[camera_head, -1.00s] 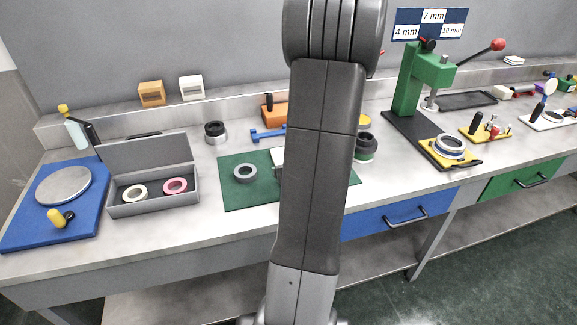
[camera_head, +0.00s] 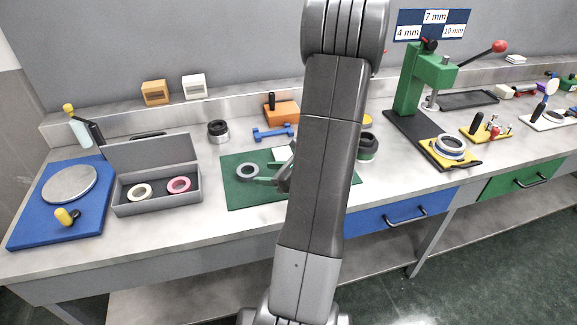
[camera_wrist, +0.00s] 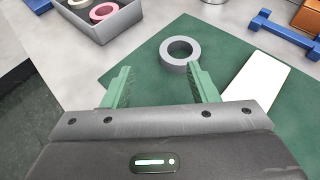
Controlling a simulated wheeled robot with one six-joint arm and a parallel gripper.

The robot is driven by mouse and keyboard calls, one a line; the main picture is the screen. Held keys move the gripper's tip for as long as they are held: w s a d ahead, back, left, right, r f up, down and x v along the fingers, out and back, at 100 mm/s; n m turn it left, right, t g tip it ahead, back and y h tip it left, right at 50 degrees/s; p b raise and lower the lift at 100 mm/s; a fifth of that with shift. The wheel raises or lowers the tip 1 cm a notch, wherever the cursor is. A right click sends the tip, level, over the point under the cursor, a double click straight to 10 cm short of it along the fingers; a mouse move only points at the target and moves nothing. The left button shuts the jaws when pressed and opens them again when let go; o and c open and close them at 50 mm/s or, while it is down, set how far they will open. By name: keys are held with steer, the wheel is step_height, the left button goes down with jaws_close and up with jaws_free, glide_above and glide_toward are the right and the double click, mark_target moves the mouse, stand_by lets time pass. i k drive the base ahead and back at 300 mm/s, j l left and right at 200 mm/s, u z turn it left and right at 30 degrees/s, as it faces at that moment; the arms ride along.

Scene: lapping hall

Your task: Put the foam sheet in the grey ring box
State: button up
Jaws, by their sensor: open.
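The white foam sheet (camera_wrist: 256,87) lies flat on the green mat, right of my gripper in the wrist view. In the head view the sheet (camera_head: 281,153) is partly hidden by my arm. The grey ring box (camera_head: 157,207) stands with its lid raised, left of the mat. It holds a cream ring (camera_head: 139,191) and a pink ring (camera_head: 179,185). The box also shows at the top left of the wrist view (camera_wrist: 110,29). My gripper (camera_wrist: 158,68) is open and empty over the mat. Its green fingers (camera_head: 262,174) point toward a grey ring.
The grey ring (camera_wrist: 180,53) lies on the green mat (camera_head: 240,197) just beyond my fingers. A blue dumbbell-shaped piece (camera_head: 272,133) and a black-and-silver ring stack (camera_head: 218,131) stand behind the mat. A blue board (camera_head: 86,225) with a round plate is left of the box.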

mark_target(157, 189)
steer(key=z, duration=1.2)
steer(key=k+j+z, duration=0.2)
steer(key=j, duration=0.25)
steer(key=k+j+z, duration=0.15)
steer(key=j, duration=0.25)
steer(key=k+j+z, duration=0.2)
steer(key=k+j, duration=0.1)
steer(key=j, duration=0.05)
